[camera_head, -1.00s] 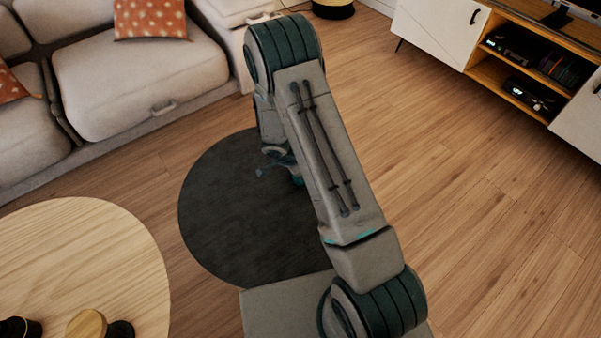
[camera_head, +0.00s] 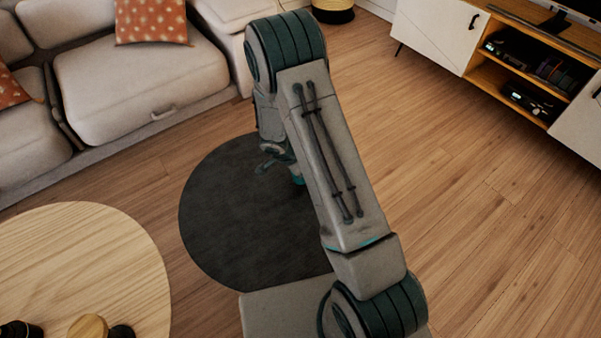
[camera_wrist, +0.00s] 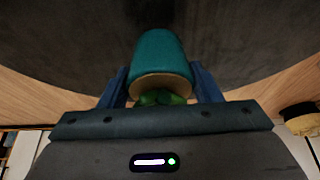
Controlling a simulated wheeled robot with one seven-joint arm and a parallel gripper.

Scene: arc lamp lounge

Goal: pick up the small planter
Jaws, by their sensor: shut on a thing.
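The small planter (camera_wrist: 161,58) has a teal pot with a tan rim and green leaves. In the wrist view it sits between the two blue fingers of my gripper (camera_wrist: 161,76), one on each side. My gripper is shut on it, with the leaves toward the palm. A dark surface shows behind the pot; I cannot tell whether the pot touches it. In the head view my arm hides most of the gripper, and the planter cannot be made out clearly.
A round dark rug (camera_head: 235,235) lies on the wood floor below my arm. A round wooden table (camera_head: 90,260) with small dark items stands at lower left. A pale sofa (camera_head: 140,80) is at upper left, a media cabinet (camera_head: 435,35) at upper right. Floor on the right is clear.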

